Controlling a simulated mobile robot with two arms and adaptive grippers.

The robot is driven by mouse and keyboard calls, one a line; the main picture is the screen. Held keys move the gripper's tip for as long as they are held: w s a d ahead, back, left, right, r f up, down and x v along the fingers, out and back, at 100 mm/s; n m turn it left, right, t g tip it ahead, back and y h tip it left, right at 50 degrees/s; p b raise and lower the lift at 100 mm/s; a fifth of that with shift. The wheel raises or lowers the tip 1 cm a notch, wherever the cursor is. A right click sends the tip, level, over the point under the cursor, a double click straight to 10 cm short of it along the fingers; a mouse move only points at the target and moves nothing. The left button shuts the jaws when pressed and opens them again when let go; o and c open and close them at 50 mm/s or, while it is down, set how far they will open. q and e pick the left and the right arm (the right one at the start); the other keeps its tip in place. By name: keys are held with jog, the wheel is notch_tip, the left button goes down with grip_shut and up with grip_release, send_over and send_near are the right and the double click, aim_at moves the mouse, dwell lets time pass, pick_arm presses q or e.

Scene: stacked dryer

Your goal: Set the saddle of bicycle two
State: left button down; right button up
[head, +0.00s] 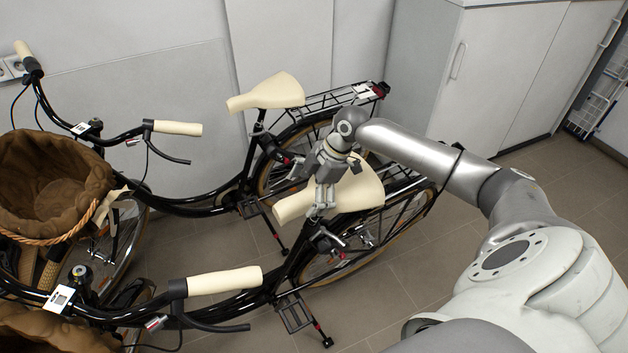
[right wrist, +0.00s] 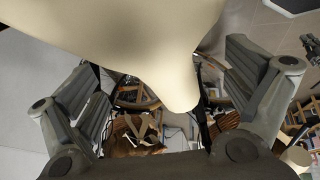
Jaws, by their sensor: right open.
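Two black bicycles with cream saddles stand side by side. The near bicycle's saddle (head: 362,192) is partly covered by my right gripper (head: 322,208), which is over its narrow front end. In the right wrist view the saddle (right wrist: 150,40) fills the upper middle, its nose pointing down between the two spread fingers of my open right gripper (right wrist: 163,65). I cannot tell whether the fingers touch it. The far bicycle's saddle (head: 268,92) is clear of my arm. Number tags are too small to read. My left gripper is out of view.
Cream handlebar grips (head: 224,281) and a brown-lined basket (head: 48,185) are at the left. A black rear rack (head: 405,208) lies behind the near saddle. White cabinets (head: 500,70) stand at the back right. The tiled floor (head: 400,300) is free right of the near bicycle.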

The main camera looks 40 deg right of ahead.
jog(key=shift+f, duration=0.25)
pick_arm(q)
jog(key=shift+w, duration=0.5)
pick_arm(e)
jog(key=c, duration=1.9)
jog(key=o, duration=1.1)
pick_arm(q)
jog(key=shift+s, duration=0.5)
pick_arm(e)
jog(key=c, duration=0.4)
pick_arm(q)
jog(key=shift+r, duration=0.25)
pick_arm(e)
jog(key=shift+r, duration=0.2)
